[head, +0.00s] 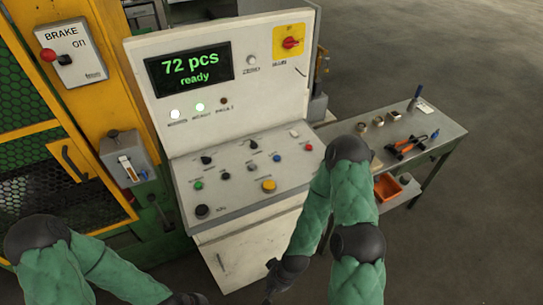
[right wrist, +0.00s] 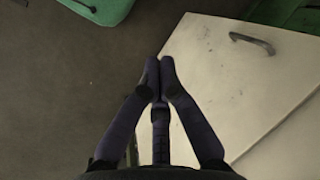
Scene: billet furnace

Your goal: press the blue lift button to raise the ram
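The blue button (head: 277,158) is a small round knob on the sloped grey control panel (head: 240,200), right of centre and left of a red button. Nothing touches it. My right gripper (head: 268,284) is low in front of the cabinet under the panel, well below the buttons. In the right wrist view its fingers (right wrist: 160,72) meet at the tips, with nothing between them; it is shut. My left arm ends at the bottom edge of the head view, and its gripper fingers are out of frame. The ram cannot be made out.
The panel also carries a red button (head: 308,147), a yellow button (head: 268,186), a green button (head: 198,185) and several black knobs. A display (head: 188,69) reads "72 pcs ready". A side table (head: 436,128) with tools stands right. A yellow-framed machine stands left.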

